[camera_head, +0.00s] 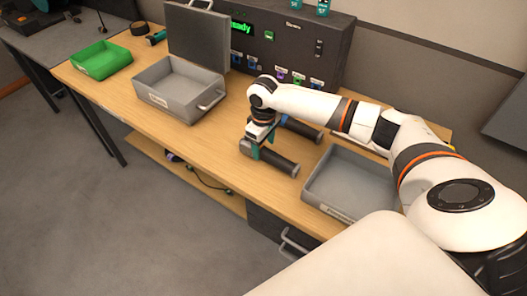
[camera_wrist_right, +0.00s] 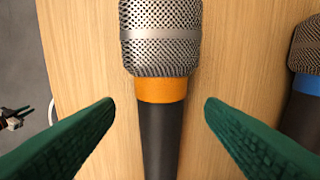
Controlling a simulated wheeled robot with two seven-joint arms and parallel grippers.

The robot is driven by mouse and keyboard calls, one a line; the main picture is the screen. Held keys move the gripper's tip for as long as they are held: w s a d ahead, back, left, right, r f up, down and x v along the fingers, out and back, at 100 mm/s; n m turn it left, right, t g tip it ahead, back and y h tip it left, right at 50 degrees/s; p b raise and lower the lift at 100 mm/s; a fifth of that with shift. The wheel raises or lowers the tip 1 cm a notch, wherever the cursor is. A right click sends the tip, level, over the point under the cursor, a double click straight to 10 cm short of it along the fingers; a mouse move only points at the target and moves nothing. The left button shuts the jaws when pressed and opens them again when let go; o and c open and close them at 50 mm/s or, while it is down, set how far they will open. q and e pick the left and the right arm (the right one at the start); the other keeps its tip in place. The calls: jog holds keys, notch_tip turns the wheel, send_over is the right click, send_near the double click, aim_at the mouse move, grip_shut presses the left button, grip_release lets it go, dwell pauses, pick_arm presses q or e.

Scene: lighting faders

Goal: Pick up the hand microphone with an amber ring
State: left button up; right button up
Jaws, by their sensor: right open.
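The hand microphone with an amber ring (camera_wrist_right: 161,90) lies on the wooden table in the right wrist view, its silver mesh head at the top and its dark handle running down. In the head view its dark handle (camera_head: 279,162) shows beside my right gripper. My right gripper (camera_wrist_right: 159,104) is open, with one green finger on each side of the microphone and a visible gap on both sides. In the head view my right gripper (camera_head: 254,142) hangs over the microphone and hides part of it.
A second microphone with a blue ring (camera_wrist_right: 305,85) lies close on the right. A grey tray (camera_head: 345,209) stands at the table's right. An open grey case (camera_head: 170,103) and a green tray (camera_head: 100,67) stand left. A dark control panel (camera_head: 262,70) stands behind.

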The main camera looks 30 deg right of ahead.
jog(key=shift+f, duration=1.35)
jog(key=shift+w+r, duration=0.1)
jog(key=shift+r, duration=0.05)
jog(key=c, duration=1.2)
